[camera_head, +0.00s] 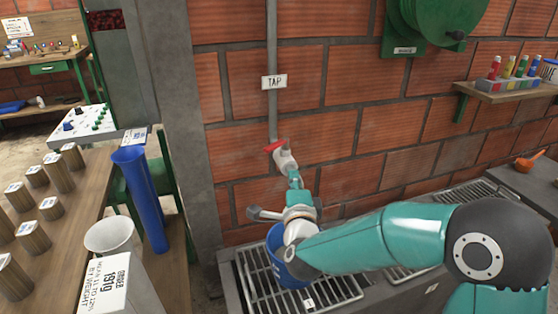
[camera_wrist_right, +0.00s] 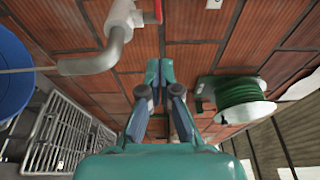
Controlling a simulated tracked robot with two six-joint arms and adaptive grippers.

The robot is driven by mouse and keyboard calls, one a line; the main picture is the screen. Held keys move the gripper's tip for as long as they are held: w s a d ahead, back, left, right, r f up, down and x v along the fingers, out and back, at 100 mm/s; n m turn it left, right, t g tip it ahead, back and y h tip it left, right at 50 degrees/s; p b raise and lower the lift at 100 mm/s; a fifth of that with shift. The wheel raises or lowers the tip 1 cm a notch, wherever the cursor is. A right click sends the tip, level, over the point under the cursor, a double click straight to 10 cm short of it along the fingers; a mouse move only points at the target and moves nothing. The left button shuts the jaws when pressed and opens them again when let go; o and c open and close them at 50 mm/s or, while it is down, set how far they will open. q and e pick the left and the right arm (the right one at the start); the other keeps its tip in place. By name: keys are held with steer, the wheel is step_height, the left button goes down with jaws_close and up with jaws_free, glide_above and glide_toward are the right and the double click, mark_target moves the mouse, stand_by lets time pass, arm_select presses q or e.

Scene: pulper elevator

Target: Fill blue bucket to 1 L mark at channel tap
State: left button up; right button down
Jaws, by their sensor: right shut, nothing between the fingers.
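The tap (camera_head: 286,160), with a red handle (camera_head: 274,146), is on the brick wall below the TAP sign. The blue bucket (camera_head: 291,272) stands on the metal grate below it, partly hidden by my right arm; its 1 L mark and water level are not visible. In the right wrist view, a thin pale line like a water stream runs from the tap spout (camera_wrist_right: 100,62) toward the bucket (camera_wrist_right: 14,76). My right gripper (camera_head: 293,176) is close to the tap, shut and empty; its fingertips (camera_wrist_right: 158,70) show apart from the spout. My left gripper is out of view.
A grated channel (camera_head: 250,262) runs along the wall. A green hose reel (camera_head: 440,20) hangs above right, and a shelf (camera_head: 510,92) holds coloured bottles.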

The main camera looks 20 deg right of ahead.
steer(key=p, duration=0.2)
glide_toward(279, 146)
steer(key=w+d, duration=0.2)
steer(key=d, duration=0.2)
steer(key=shift+w+a+p, duration=0.4)
steer(key=shift+w+a, duration=0.25)
steer(key=shift+w, duration=0.3)
steer(key=shift+w+a+p, duration=0.35)
steer(key=shift+w+a, duration=0.25)
steer(key=shift+w, duration=0.4)
